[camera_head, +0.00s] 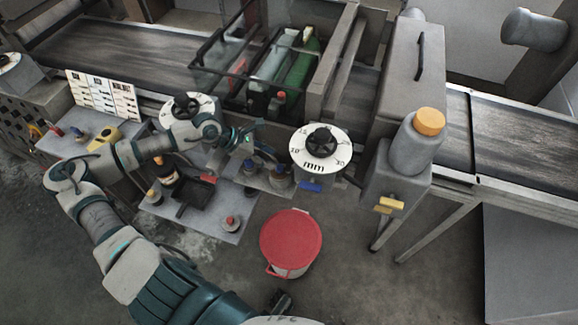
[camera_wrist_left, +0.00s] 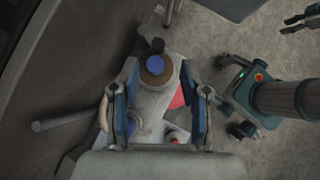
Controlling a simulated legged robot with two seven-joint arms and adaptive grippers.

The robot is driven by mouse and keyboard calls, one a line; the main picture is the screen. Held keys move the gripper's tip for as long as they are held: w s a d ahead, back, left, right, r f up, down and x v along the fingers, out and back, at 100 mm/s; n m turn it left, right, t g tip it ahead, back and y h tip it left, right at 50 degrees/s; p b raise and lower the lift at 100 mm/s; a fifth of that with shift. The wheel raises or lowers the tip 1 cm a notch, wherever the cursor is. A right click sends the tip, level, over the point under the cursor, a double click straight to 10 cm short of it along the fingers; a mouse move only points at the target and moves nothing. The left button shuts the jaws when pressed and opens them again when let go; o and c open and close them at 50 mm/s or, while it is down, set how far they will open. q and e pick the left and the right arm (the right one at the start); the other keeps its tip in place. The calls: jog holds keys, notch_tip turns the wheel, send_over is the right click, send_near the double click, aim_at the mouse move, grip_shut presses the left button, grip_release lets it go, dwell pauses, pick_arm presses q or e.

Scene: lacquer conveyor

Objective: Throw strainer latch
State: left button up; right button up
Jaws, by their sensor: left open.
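My left gripper (camera_head: 246,146) is open and reaches over the station between the two dials. In the left wrist view its fingers (camera_wrist_left: 165,105) stand apart, with a brown, blue-topped part (camera_wrist_left: 155,68) ahead between them, and I see nothing held. I cannot tell for sure which part is the strainer latch. A yellow handle (camera_head: 389,205) sits on the grey housing (camera_head: 397,180) under an orange cap (camera_head: 431,121), well right of my left gripper. A blue tab (camera_head: 311,186) sits below the right dial (camera_head: 320,148). A dark piece at the bottom middle may be my right gripper (camera_head: 280,301).
A red-lidded bucket (camera_head: 291,243) stands on the floor in front. A grey shelf (camera_head: 222,232) with a black tray (camera_head: 194,199) and knobs lies below my left arm. Conveyor belts (camera_head: 130,52) run along the back.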

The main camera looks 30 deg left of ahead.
aim_at(290, 167)
pick_arm(q)
jog(key=shift+w+d+f, duration=0.4)
jog(key=shift+d+f, duration=0.05)
jog(key=shift+d, duration=0.2)
jog(key=shift+w+d+f, duration=0.35)
jog(key=shift+d+f, duration=0.1)
jog(key=shift+d, duration=0.15)
jog(key=f, duration=0.1)
jog(key=w+f, duration=0.1)
jog(key=f, duration=0.1)
jog(key=w+f, duration=0.1)
jog(key=shift+w+d+f, duration=0.1)
jog(key=shift+f, duration=0.1)
jog(key=shift+d+r, duration=0.25)
jog(key=shift+d, duration=0.85)
jog(key=shift+c, duration=1.1)
jog(key=shift+a, duration=0.1)
grip_shut()
jog(key=shift+a+f, duration=0.2)
jog(key=shift+a, duration=0.3)
pick_arm(e)
jog(key=shift+s+a+r, duration=0.1)
jog(key=shift+a+r, duration=0.1)
jog(key=shift+r, duration=0.55)
jog(key=shift+s+a+r, duration=0.1)
jog(key=shift+a+r, duration=0.05)
jog(key=shift+r, duration=0.6)
